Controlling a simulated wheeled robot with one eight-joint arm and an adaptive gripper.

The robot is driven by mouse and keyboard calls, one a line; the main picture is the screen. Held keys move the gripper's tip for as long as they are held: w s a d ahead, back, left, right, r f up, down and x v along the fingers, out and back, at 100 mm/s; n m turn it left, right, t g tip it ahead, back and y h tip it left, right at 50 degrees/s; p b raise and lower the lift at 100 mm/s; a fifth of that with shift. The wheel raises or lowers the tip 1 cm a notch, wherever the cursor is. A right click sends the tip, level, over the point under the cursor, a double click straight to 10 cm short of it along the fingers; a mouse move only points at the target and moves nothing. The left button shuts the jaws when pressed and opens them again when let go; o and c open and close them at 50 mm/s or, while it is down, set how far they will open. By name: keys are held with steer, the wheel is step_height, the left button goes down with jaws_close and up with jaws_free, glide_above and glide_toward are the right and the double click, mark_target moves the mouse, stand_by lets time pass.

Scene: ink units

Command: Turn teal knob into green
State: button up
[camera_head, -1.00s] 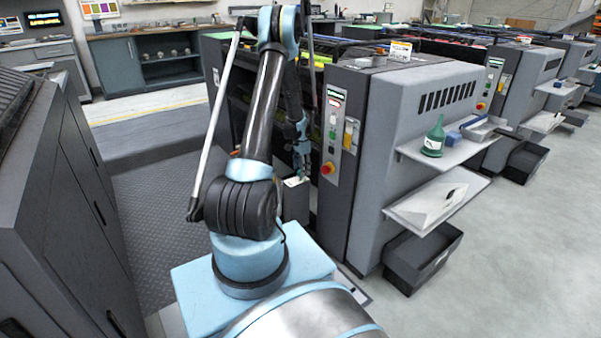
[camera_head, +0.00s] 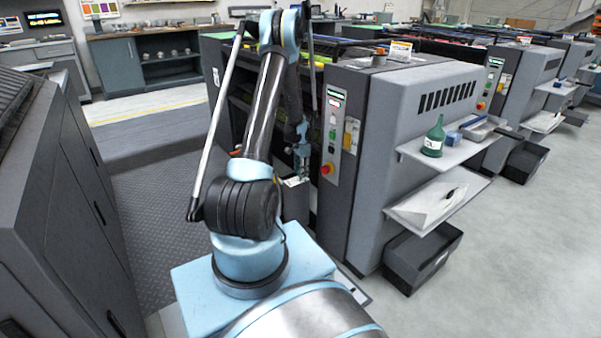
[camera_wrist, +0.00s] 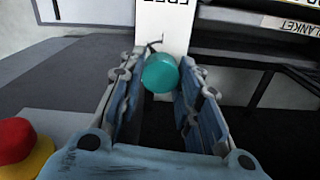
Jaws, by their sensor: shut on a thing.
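The teal knob (camera_wrist: 160,73) is round and sits between the fingertips of my gripper (camera_wrist: 158,82) in the wrist view. My gripper is shut on it, one blue-padded finger on each side. A white label plate (camera_wrist: 163,22) with dark lettering, partly cut off, stands just behind the knob. In the head view my gripper (camera_head: 300,175) is low beside the near ink unit's side, and the knob is too small to make out there. No green zone or mark shows beside the knob in the wrist view.
A red button on a yellow base (camera_wrist: 18,145) is at the lower left of the wrist view. In the head view, a control panel (camera_head: 334,130) is right of my gripper, and a green bottle (camera_head: 434,138) stands on a shelf. Grey cabinets (camera_head: 60,210) stand at left.

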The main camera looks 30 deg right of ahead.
steer(key=shift+n, duration=0.3)
steer(key=n, duration=0.5)
steer(key=shift+w+n, duration=0.15)
steer(key=shift+n, duration=0.15)
steer(key=n, duration=0.5)
steer(key=shift+n, duration=0.3)
steer(key=shift+w, duration=0.1)
steer(key=o, duration=1.1)
steer(key=shift+c, duration=0.2)
steer(key=shift+r, duration=0.1)
step_height(320, 180, up, 12)
